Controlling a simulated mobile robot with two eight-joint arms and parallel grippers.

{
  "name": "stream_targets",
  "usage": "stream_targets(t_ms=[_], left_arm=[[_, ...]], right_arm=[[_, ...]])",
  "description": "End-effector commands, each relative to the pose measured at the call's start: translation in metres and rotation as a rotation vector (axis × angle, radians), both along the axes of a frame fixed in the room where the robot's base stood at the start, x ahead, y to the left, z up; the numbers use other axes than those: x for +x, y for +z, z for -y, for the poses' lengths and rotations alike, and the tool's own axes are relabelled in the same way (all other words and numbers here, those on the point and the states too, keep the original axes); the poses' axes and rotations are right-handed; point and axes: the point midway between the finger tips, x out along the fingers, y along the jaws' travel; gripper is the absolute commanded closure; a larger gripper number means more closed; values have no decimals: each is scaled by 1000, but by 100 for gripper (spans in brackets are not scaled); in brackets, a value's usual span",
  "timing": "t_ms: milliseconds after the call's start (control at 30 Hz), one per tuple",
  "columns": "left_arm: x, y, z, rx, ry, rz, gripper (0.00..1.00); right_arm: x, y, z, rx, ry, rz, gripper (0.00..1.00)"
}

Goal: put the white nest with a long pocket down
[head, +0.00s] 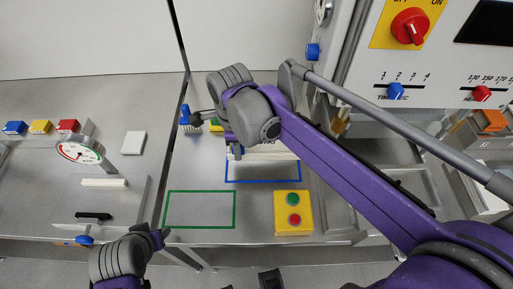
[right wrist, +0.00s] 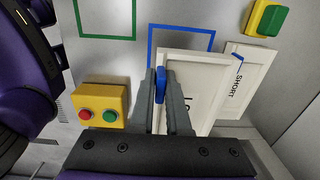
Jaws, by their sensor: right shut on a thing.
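The white nest (right wrist: 198,78) shows in the right wrist view as a white panel with a blue handle and a partly hidden label that begins with "LO". My right gripper (right wrist: 163,85) is shut on its blue handle. The nest overlaps the blue outlined rectangle (right wrist: 213,41) on the metal table. I cannot tell whether it touches the table. In the head view my right gripper (head: 233,147) is over that rectangle (head: 262,182), and my arm hides most of the nest. My left gripper (head: 158,238) is at the lower left, its jaws unclear.
A white nest labelled "SHORT" (right wrist: 238,72) lies close beside the held one. A green outlined rectangle (head: 200,193) is empty to the left. A yellow button box (head: 293,212) stands at the front right. A dial gauge (head: 80,151) is on the left counter.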

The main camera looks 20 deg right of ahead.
Motion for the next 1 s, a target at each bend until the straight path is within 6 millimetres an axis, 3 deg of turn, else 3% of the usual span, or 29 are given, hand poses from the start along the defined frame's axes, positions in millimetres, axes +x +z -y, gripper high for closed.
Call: stream_targets(t_ms=[300,700,1000], left_arm=[[-2,-5,0,0,0,-3,50],[-3,-10,0,0,0,-5,50],[-3,-10,0,0,0,-5,50]], right_arm=[[0,-49,0,0,0,-1,100],[0,-96,0,0,-1,0,100],[0,-100,0,0,0,0,100]])
